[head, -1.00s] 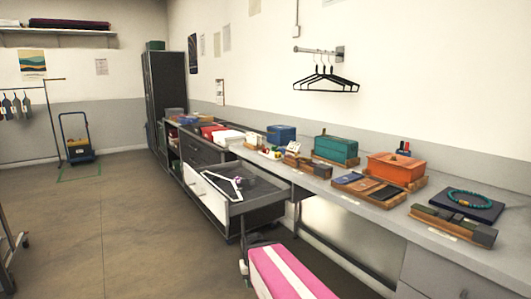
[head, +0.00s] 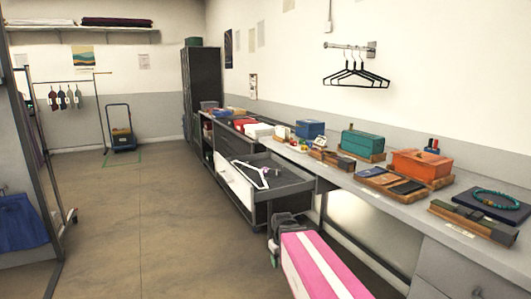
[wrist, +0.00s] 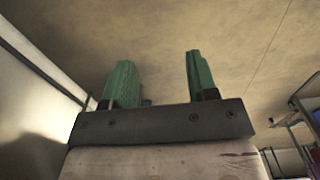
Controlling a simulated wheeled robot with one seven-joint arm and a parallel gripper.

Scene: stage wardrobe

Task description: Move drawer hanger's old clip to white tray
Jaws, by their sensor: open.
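An open drawer (head: 291,191) with a white front juts from the dark cabinet under the counter in the head view. A white hanger (head: 248,169) lies in it, towards its front left. A small dark spot shows by the hanger, too small to tell whether it is the old clip. A white object (head: 258,131) sits on the counter behind the drawer; I cannot tell whether it is the white tray. My gripper (wrist: 160,83) shows two green fingers in the wrist view, apart and empty, with bare floor beyond them.
The counter along the right wall holds a teal box (head: 361,143), an orange box (head: 421,163) and a blue box (head: 310,129). Black hangers (head: 355,78) hang from a wall rail. The floor (head: 150,225) left of the drawer is clear. A blue hand truck (head: 122,135) stands far back.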

